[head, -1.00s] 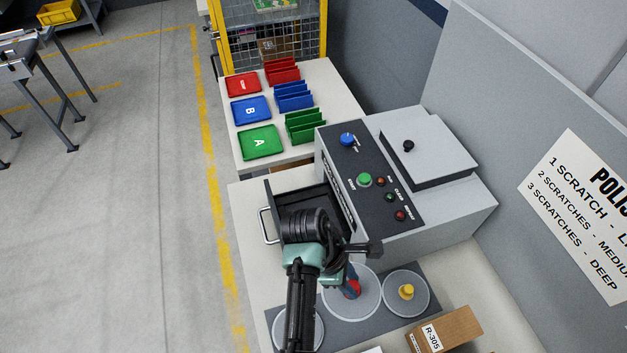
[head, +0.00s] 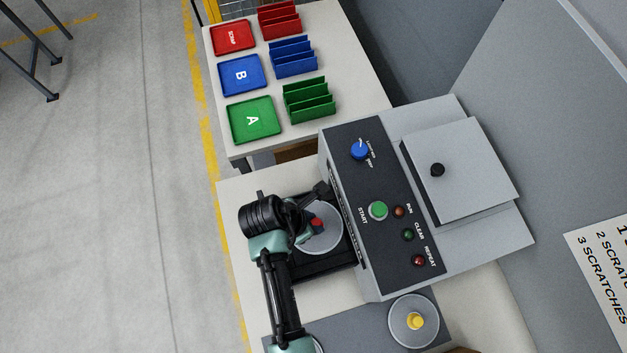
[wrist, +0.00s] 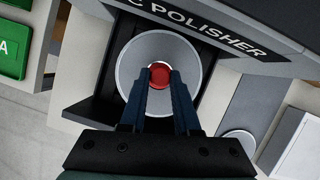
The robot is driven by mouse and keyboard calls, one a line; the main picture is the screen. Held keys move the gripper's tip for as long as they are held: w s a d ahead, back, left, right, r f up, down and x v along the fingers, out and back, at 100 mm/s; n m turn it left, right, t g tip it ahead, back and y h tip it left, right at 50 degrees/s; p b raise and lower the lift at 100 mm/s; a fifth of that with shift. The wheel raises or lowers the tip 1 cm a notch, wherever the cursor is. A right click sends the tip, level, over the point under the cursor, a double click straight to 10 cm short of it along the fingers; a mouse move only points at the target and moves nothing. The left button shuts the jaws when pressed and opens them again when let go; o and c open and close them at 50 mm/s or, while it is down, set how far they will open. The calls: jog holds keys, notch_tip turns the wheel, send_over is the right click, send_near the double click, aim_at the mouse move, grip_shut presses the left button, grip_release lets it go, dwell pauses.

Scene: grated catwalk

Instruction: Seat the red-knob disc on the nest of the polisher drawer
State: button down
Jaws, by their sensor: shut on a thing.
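The red-knob disc (head: 330,238) is a grey round plate with a red knob (wrist: 160,75) at its centre. My gripper (wrist: 159,80) is shut on that knob, with its two blue fingers on either side. In both views the disc is over the open, black polisher drawer (wrist: 97,92), in front of the polisher (head: 390,190). The disc covers the nest, and I cannot tell whether it touches it or hangs just above. My arm hides part of the drawer in the head view.
A yellow-knob disc (head: 407,330) lies on the dark mat (head: 365,325) at the front. Green (head: 254,119), blue (head: 242,75) and red (head: 233,38) trays and matching racks stand on the table behind. The polisher's button panel (head: 350,200) is close beside my gripper.

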jog(key=shift+w+f, duration=0.3)
jog(key=shift+f, duration=0.15)
jog(key=shift+s+f+b, duration=0.2)
jog(key=shift+s+b, duration=0.05)
jog(key=shift+b, duration=0.3)
notch_tip(320, 180, down, 4)
jog(key=b, duration=0.4)
jog(key=shift+f+b, duration=0.1)
jog(key=shift+b, duration=0.3)
jog(key=shift+p, duration=0.8)
jog(key=shift+f, duration=0.1)
dwell(0.6)
jog(key=shift+f+b, duration=0.65)
jog(key=shift+f, duration=0.35)
jog(key=shift+c, duration=0.8)
grip_release()
